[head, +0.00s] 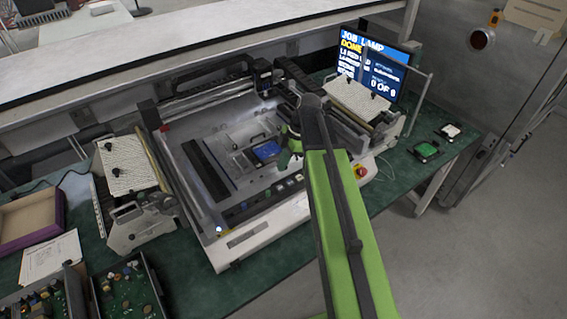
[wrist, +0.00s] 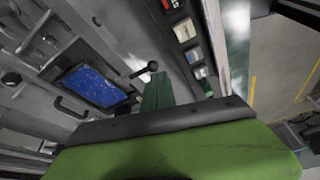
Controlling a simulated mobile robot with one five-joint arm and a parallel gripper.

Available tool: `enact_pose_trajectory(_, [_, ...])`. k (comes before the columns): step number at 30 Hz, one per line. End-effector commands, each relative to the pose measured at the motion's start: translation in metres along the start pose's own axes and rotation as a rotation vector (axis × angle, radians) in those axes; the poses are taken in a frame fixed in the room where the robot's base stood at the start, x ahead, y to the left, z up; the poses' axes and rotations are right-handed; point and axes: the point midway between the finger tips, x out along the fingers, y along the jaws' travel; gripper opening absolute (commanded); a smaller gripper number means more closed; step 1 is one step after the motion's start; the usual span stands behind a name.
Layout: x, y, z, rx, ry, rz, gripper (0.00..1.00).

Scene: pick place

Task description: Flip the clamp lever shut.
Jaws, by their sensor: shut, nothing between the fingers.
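A blue circuit board (head: 267,151) lies in the fixture inside the machine. It also shows in the wrist view (wrist: 93,85), beside a dark curved handle (wrist: 70,108). The clamp lever (wrist: 143,70), a short rod with a dark ball knob, shows right of the board in the wrist view. I cannot tell how far it is swung over. My gripper (wrist: 158,80) is shut and empty, its green tip close to the knob; I cannot tell if they touch. In the head view my gripper (head: 291,157) is low beside the board, and my arm hides part of that area.
The machine's front rail (head: 262,203) and side rails surround the fixture. A red button (head: 360,171) sits at its front right. Textured boxes stand on both sides; open green circuit boards (head: 128,287) lie at front left.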

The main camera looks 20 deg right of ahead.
Motion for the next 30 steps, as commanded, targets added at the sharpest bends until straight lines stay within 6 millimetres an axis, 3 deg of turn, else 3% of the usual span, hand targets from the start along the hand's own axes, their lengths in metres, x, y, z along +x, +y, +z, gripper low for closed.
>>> enact_pose_trajectory(22, [-0.001,0.001,0.001,-0.002,-0.002,-0.001,0.00])
enact_pose_trajectory(26, [-0.011,0.002,-0.001,-0.002,-0.002,-0.001,0.00])
enact_pose_trajectory(30, [-0.033,0.005,-0.004,-0.004,-0.001,-0.001,0.00])
